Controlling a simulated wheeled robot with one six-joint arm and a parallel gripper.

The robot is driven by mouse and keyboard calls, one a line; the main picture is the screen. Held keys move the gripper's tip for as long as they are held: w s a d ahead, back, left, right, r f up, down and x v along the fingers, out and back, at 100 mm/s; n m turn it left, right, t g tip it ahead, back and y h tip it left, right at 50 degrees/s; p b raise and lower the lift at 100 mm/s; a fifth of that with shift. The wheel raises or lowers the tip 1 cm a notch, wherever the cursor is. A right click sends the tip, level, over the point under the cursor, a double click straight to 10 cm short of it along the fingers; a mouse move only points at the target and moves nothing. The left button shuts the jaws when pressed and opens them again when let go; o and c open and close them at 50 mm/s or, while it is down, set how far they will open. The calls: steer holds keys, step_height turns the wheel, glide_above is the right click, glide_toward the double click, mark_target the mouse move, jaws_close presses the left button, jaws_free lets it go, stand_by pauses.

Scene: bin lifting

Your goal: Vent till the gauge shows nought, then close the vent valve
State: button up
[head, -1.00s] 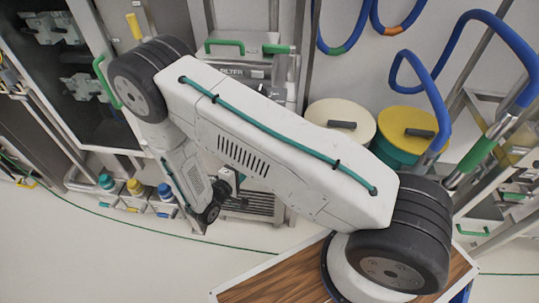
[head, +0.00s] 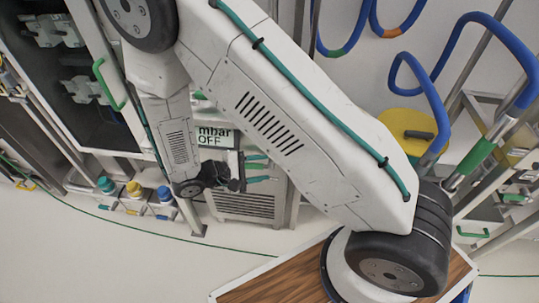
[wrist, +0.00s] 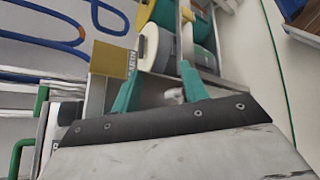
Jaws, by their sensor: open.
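My gripper (head: 262,168) is open in the head view, its two teal fingers pointing right, in front of a grey louvred cabinet. A pale display panel (head: 215,137) reading "mbar" and "OFF" shows just above and left of it; my arm partly covers it and no number is legible. In the wrist view my gripper (wrist: 158,78) has its teal fingers spread with nothing clearly held between them. A yellow-brown block (wrist: 112,58) with a partly legible dark label beside it stands by the left finger. I cannot make out the vent valve for certain in either view.
A yellow-lidded drum (head: 408,130) stands behind my arm at right, near blue hoses (head: 440,80). Several coloured-cap bottles (head: 134,190) sit low at left. A cabinet with a green handle (head: 108,84) is at upper left.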

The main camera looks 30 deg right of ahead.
steer(key=s+d+r+m+g+y, duration=0.1)
steer(key=s+r+g+y, duration=0.2)
steer(key=r, duration=0.5)
steer(key=shift+s+d+r+m, duration=0.15)
steer(key=shift+s+m, duration=0.15)
steer(key=shift+s, duration=0.05)
steer(key=shift+c, duration=0.3)
